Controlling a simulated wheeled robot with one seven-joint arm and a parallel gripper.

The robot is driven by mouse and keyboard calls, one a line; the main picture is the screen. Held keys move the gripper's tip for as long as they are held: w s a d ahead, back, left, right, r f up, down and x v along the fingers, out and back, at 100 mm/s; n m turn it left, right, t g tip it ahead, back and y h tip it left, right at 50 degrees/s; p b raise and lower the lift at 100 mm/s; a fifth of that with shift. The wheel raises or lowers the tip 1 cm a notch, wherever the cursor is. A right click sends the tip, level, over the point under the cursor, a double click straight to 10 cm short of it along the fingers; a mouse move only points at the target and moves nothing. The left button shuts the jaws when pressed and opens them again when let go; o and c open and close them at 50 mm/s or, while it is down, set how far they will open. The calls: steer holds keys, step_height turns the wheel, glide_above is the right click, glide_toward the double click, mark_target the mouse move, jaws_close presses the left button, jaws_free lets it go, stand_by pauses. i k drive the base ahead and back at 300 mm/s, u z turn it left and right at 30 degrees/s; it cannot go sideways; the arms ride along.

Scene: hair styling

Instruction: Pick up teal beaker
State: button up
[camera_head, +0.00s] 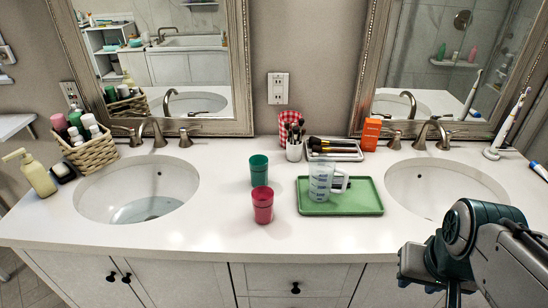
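The teal beaker (259,170) is a small green-teal cup standing upright on the white counter between the two sinks, with its open top up. A red cup (263,205) stands just in front of it, close by. My gripper (418,272) is at the lower right, by the counter's front edge in the picture, well to the right of the beaker. Only part of my arm's end shows, and its fingers cannot be made out. Nothing is seen held in it.
A green tray (362,203) with a clear measuring jug (321,184) is right of the cups. Behind are a brush holder (293,150), a red checked cup (290,118) and an orange box (370,134). The left sink (160,178) and bare counter lie left of the beaker.

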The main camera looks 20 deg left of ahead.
mark_target(259, 163)
steer(key=u, duration=0.5)
steer(key=k, duration=0.6)
steer(key=u, duration=1.2)
steer(key=i, duration=1.35)
steer(key=z, duration=0.75)
